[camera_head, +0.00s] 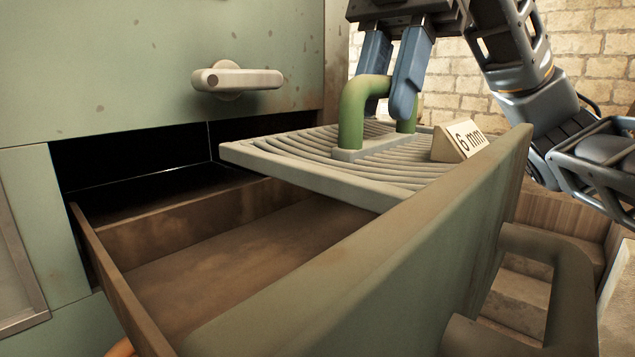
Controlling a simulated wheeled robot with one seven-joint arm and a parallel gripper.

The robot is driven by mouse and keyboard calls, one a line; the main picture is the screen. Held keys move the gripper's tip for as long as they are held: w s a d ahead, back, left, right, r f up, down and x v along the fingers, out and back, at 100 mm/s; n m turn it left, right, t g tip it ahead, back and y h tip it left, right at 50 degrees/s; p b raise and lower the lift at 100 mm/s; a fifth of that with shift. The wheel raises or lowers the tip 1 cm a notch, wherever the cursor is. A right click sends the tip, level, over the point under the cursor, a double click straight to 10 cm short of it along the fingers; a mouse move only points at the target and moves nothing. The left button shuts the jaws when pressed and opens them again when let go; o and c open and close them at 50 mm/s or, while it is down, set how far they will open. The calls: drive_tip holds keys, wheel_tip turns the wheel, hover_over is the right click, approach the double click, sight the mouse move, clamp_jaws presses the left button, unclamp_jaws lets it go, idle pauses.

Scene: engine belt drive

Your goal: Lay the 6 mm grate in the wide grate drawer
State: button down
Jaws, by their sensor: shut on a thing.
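The 6 mm grate (285,158) is a pale slotted plate with a green arched handle (352,115) and a "6 mm" label block (462,141). My gripper (388,92) is shut on the green handle from above. The grate is over the right part of the open wide drawer (345,285), close to the height of its front panel's top edge. The drawer's brown floor (230,250) is bare on the left; its right part is hidden under the grate and behind the front panel. I cannot tell whether the grate touches the drawer's rim.
The green cabinet (150,60) stands behind the drawer, with a pale turn handle (237,79) above the dark opening. A green pull handle (560,270) sticks out from the drawer front. Wooden steps (515,290) and a brick wall (585,60) are at the right.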

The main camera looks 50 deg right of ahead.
approach(326, 155)
drive_tip(key=a+f, duration=0.4)
drive_tip(key=shift+f, duration=0.2)
drive_tip(key=shift+a+f, duration=0.1)
drive_tip(key=shift+a, duration=0.3)
drive_tip(key=shift+d+f, duration=0.1)
drive_tip(key=shift+f, duration=1.65)
wheel_tip(326, 155, down, 3)
drive_tip(key=b, duration=0.2)
drive_tip(key=shift+f+b, duration=0.25)
drive_tip(key=shift+b, duration=0.05)
drive_tip(key=shift+r, duration=0.1)
drive_tip(key=c, duration=0.9)
unclamp_jaws()
